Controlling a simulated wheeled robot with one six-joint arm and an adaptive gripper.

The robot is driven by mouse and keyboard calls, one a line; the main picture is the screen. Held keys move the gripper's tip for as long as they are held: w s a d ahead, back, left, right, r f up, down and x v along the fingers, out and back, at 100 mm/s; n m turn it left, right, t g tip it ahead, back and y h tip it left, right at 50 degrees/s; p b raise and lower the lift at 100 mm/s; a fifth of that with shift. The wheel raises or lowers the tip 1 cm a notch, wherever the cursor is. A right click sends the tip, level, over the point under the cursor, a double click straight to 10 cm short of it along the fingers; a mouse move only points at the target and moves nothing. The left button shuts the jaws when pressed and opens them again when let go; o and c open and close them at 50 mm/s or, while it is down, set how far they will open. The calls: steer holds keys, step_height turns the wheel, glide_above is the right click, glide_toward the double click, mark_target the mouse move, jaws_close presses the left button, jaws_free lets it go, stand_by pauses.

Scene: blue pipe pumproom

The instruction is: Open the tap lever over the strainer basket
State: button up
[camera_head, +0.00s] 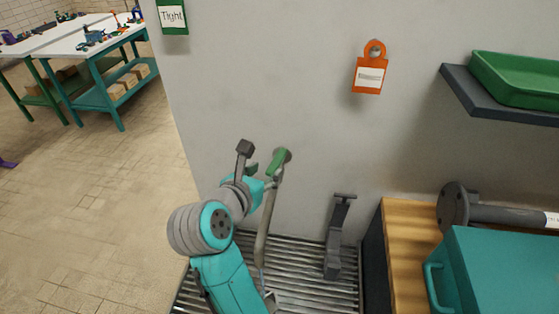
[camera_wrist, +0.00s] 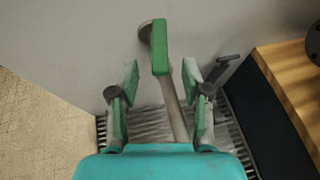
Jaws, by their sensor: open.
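The green tap lever (camera_head: 279,161) sits on a round grey mount on the white wall, above a long grey spout (camera_head: 267,220) that runs down toward the slatted grate. In the wrist view the lever (camera_wrist: 160,47) points toward the camera, ahead of the fingertips and roughly centred between them. My gripper (camera_head: 257,176) is beside the lever at its lower left. In the wrist view my gripper (camera_wrist: 160,78) is open, with green pads either side of the spout and nothing held. I cannot tell whether it touches the lever. The strainer basket is not clearly visible.
A dark grey upright fixture (camera_head: 338,235) stands on the slatted grate (camera_head: 308,275), right of the spout. A wooden bench (camera_head: 400,240) with a teal box (camera_head: 495,275) is at the right. An orange tag (camera_head: 369,77) hangs above. Tiled floor at left is open.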

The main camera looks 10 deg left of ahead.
mark_target(275, 164)
steer(key=x, duration=0.8)
steer(key=shift+w, duration=0.25)
steer(key=shift+d, duration=0.1)
jaws_close()
